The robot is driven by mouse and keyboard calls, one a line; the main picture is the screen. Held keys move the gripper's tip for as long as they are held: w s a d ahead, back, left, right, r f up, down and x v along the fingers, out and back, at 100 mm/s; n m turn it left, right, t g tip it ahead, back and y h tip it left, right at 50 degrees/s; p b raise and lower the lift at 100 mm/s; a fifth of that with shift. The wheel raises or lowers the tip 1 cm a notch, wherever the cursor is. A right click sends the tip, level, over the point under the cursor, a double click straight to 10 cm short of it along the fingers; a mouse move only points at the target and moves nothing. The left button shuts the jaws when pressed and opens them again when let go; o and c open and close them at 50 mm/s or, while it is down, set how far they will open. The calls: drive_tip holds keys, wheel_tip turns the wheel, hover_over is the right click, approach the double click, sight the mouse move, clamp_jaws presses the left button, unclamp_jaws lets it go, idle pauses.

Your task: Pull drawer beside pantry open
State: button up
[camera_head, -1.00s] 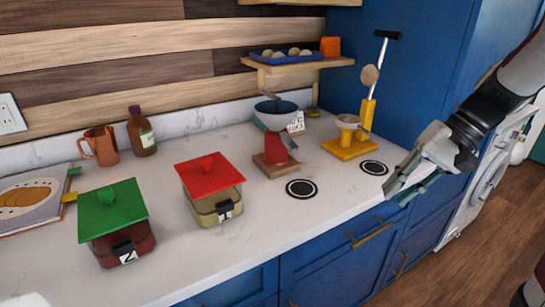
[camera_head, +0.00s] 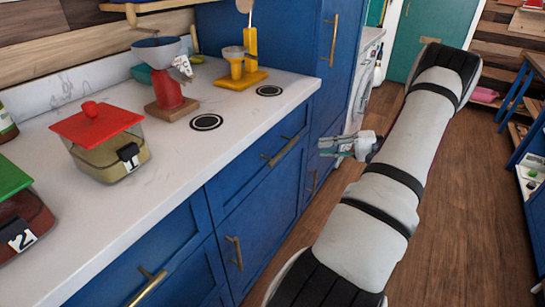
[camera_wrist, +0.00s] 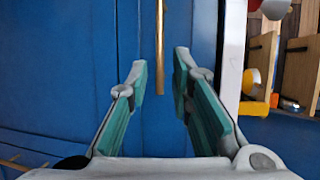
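The blue drawer (camera_head: 243,182) is under the right end of the counter, near the tall blue pantry cabinet (camera_head: 305,55). It looks shut. Its brass bar handle (camera_head: 283,150) runs level across its front. My gripper (camera_head: 350,146) is out in front of the cabinets, right of this handle and apart from it in the head view. In the wrist view my gripper (camera_wrist: 162,75) is open and empty. A brass bar handle (camera_wrist: 160,45) shows between its two green-padded fingers, against the blue front (camera_wrist: 75,60); contact does not show.
The white counter (camera_head: 232,105) carries a red-lidded box (camera_head: 97,124), a red stand (camera_head: 168,92) and a yellow stand (camera_head: 240,80). A lower door handle (camera_head: 235,252) and another drawer handle (camera_head: 148,287) stick out. Wooden floor (camera_head: 450,210) lies open at right.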

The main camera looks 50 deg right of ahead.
sight(284, 150)
drive_tip(key=b+x, duration=0.1)
drive_tip(key=x, duration=1.2)
drive_tip(key=shift+w+f, duration=0.2)
drive_tip(key=shift+w, duration=0.15)
clamp_jaws()
